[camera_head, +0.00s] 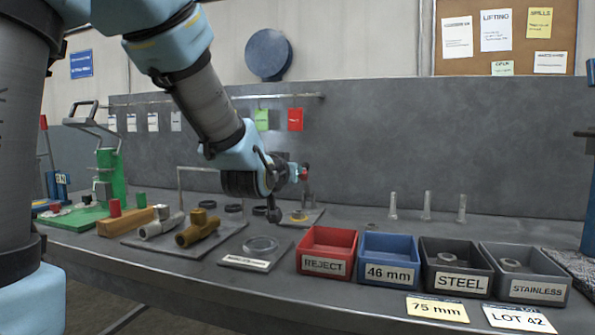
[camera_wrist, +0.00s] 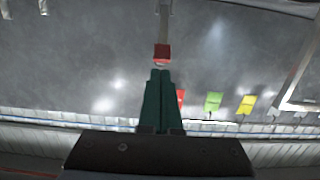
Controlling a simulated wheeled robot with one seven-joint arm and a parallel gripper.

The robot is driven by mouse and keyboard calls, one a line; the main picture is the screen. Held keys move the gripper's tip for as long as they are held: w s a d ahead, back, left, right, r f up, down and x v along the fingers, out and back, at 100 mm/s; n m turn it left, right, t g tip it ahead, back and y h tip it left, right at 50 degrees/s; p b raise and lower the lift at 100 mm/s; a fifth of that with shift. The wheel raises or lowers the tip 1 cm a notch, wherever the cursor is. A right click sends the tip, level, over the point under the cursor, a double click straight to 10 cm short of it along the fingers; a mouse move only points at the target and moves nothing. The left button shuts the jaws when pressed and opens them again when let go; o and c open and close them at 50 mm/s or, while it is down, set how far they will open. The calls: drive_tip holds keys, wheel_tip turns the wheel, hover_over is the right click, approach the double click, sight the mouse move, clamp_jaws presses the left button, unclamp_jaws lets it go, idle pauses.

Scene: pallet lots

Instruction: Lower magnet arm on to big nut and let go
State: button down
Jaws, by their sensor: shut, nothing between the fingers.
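My gripper (camera_wrist: 160,75) is shut and empty, its two green fingers pressed together in the wrist view. Just beyond the fingertips is a red block (camera_wrist: 161,53) on the end of a grey bar (camera_wrist: 164,20), which looks like the magnet arm's grip; a small gap seems to separate them. In the head view my gripper (camera_head: 291,174) is above the back of the bench, beside a red knob (camera_head: 305,172) on an upright. Below it, a small yellowish piece (camera_head: 299,215) lies on a grey plate; I cannot tell whether it is the big nut.
Red (camera_head: 327,250), blue (camera_head: 387,258), steel (camera_head: 455,266) and stainless (camera_head: 523,272) trays line the front right. The last two hold ring-like parts. Several pegs (camera_head: 427,206) stand behind the trays.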

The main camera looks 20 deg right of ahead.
drive_tip(key=v, duration=0.6)
drive_tip(key=shift+s+a+f, duration=0.2)
drive_tip(key=shift+a+f, duration=0.05)
drive_tip(key=shift+f, duration=0.55)
